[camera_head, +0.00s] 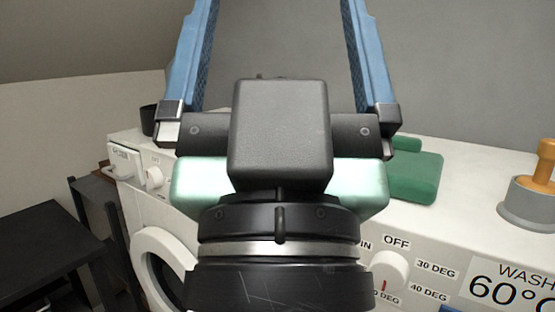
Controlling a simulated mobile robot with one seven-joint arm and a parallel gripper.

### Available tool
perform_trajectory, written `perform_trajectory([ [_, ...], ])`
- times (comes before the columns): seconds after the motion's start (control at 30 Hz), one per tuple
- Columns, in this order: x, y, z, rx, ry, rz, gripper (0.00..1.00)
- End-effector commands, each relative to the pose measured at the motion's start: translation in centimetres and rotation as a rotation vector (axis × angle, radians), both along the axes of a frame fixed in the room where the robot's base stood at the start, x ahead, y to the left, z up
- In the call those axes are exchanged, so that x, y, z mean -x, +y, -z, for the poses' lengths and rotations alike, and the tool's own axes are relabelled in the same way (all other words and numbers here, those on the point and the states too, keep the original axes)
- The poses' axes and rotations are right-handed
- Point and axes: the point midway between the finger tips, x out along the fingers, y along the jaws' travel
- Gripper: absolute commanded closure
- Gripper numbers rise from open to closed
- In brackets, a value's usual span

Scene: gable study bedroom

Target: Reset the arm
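My gripper (273,50) fills the middle of the head view. Its two blue fingers point up and stand wide apart, with only the grey wall showing between them. It is open and holds nothing that I can see. My dark wrist and the gripper's body hide the middle of the washing machine's top. A pale green part shows on both sides behind the gripper body; I cannot tell what it belongs to.
A white washing machine (455,185) stands below my gripper. On its top are a green block-like object (412,175), a grey holder (527,205) with an orange-handled item (545,160), and a dark round container (149,120). A black table (45,250) stands at left.

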Motion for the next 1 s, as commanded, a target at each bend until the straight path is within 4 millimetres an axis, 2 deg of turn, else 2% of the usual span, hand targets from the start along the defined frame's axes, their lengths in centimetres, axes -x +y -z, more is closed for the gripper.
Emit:
perform_trajectory([
  [0.03,0.7,0.2,-2.2,0.014,-0.032,-0.004,0.0],
  [0.5,0.3,0.2,-12.8,0.009,-0.015,-0.003,0.0],
  [0.67,0.3,0.2,-14.2,0.009,-0.015,-0.003,0.0],
  [1.0,0.3,0.2,-14.1,0.009,-0.014,-0.003,0.0],
])
